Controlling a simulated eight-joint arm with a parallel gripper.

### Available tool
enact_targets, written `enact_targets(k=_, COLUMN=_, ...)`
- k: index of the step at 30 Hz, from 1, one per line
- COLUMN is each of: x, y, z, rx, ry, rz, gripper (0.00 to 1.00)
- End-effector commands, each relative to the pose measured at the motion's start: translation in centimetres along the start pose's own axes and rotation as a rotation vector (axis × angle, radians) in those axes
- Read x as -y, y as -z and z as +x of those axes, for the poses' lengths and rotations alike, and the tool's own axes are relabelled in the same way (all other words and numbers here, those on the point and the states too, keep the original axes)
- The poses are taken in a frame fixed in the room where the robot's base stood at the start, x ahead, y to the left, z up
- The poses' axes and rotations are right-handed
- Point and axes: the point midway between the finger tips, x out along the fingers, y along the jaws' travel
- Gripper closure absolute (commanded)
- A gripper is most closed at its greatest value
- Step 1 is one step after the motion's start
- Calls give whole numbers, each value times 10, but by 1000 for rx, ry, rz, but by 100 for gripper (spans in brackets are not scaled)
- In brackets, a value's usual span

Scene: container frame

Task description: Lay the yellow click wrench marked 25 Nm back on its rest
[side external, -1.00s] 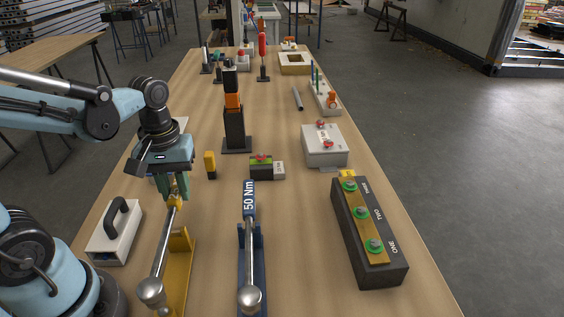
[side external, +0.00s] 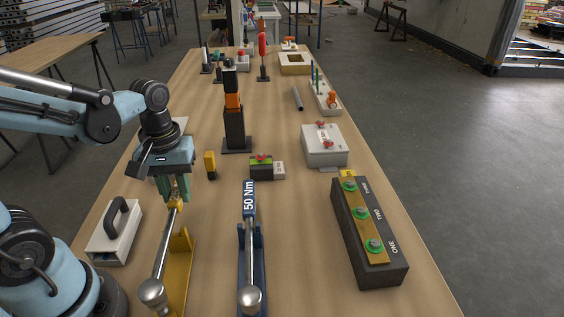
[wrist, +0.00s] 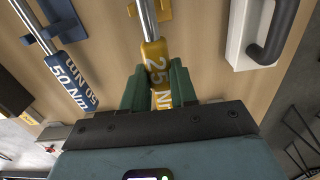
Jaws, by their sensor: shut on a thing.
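The yellow click wrench (side external: 164,262) has a steel shaft and a round head at the near end. My gripper (side external: 174,190) is shut on its yellow handle; in the wrist view the handle (wrist: 155,58) reads "25 N" between my green fingers (wrist: 157,86), which hide part of the marking. The yellow rest (side external: 181,265) stands on the table just right of the shaft. In the wrist view a bit of the rest (wrist: 163,10) shows beside the shaft. The wrench lies alongside the rest in the side view; whether it touches is unclear.
A blue wrench marked 50 Nm (side external: 249,200) lies on its blue rest (side external: 263,262) to the right. A white block with a black handle (side external: 113,235) stands to the left. A dark box with green knobs (side external: 368,245) stands at the right.

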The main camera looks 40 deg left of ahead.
Motion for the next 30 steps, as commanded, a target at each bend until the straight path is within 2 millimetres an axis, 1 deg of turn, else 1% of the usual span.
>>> enact_targets(k=30, x=0, y=0, z=10, rx=1, ry=0, rz=0, gripper=100)
